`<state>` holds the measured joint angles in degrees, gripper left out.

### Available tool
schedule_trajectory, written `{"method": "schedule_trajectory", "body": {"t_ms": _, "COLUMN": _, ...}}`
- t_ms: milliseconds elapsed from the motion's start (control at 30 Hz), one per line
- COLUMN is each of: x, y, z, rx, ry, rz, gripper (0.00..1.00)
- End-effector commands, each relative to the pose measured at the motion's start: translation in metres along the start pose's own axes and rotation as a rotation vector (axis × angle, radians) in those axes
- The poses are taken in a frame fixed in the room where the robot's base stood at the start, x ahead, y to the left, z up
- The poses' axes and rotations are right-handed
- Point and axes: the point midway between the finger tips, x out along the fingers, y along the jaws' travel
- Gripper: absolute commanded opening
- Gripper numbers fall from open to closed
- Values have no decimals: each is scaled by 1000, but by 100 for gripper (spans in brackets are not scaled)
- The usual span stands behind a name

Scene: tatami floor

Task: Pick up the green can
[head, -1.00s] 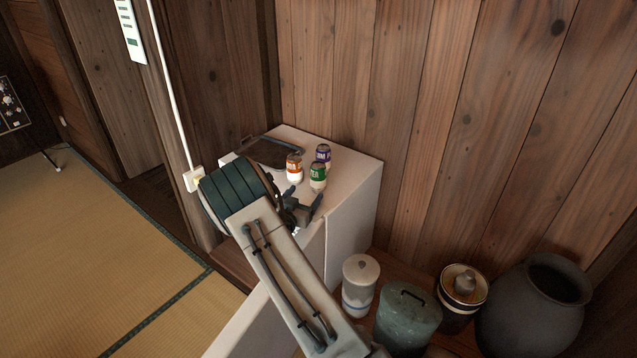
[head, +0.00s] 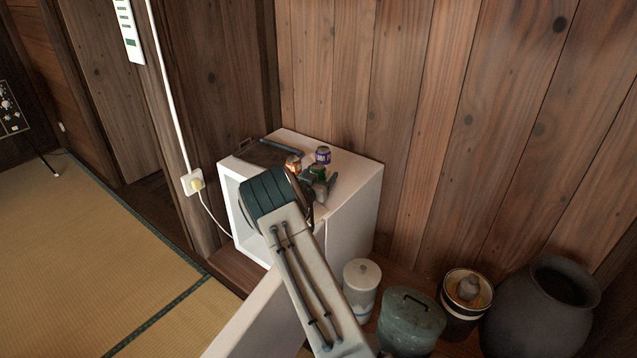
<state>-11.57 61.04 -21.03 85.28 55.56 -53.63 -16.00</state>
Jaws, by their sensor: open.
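The green can (head: 318,172) stands on top of the white cabinet (head: 352,179), partly hidden by my gripper. My gripper (head: 322,181) is open and right at the green can, its jaws seeming to lie on either side of it. Whether they touch the can cannot be told. An orange can (head: 293,163) stands close to the left, partly covered by my arm. A purple can (head: 323,155) stands just behind the green one.
A dark tray with a handle (head: 262,152) lies at the cabinet top's back left. A wooden wall rises behind. Below right stand a white lidded jar (head: 361,285), a green lidded pot (head: 410,322), a dark striped jar (head: 466,292) and a big dark urn (head: 545,308).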

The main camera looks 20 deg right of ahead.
Motion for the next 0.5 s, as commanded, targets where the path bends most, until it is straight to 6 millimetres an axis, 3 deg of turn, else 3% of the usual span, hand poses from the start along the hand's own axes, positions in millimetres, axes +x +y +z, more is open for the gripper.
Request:
{"method": "schedule_trajectory", "body": {"t_ms": 200, "x": 0, "y": 0, "z": -1, "rx": 0, "ry": 0, "rz": -1, "gripper": 70}}
{"method": "schedule_trajectory", "body": {"t_ms": 400, "x": 0, "y": 0, "z": 0, "rx": 0, "ry": 0, "rz": -1, "gripper": 18}}
{"method": "schedule_trajectory", "body": {"t_ms": 500, "x": 0, "y": 0, "z": -1, "rx": 1, "ry": 1, "rz": 0, "gripper": 19}}
